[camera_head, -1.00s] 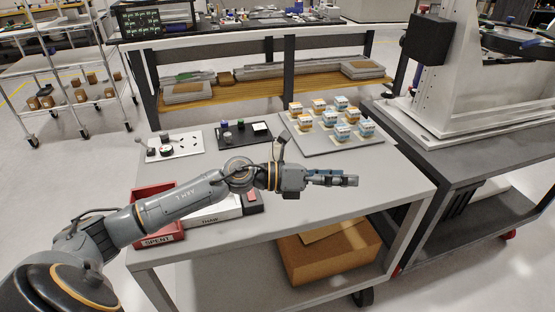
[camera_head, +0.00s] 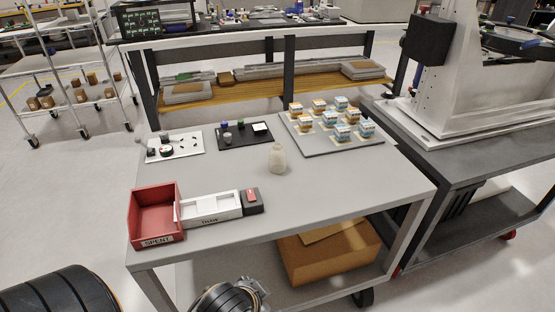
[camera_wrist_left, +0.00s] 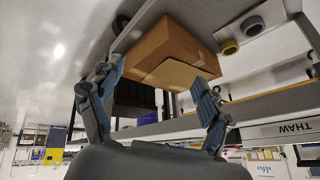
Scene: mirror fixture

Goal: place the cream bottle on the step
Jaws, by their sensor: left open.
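The cream bottle (camera_head: 278,159) stands upright on the grey table top (camera_head: 330,184), right of the middle, with nothing touching it. I cannot tell for certain which surface is the step; a low white block marked THAW (camera_head: 211,208) lies near the table's front left. My left gripper (camera_wrist_left: 156,92) shows in the left wrist view with its two fingers wide apart and nothing between them. It is low, away from the bottle, facing the cardboard box (camera_wrist_left: 165,55) under the table. In the head view only parts of my arm show at the bottom edge.
A red SPENT bin (camera_head: 156,214) and a small dark block with a red top (camera_head: 252,201) flank the white block. A grey board (camera_head: 318,149) with several small boxes lies at the back right. The table's right front is clear.

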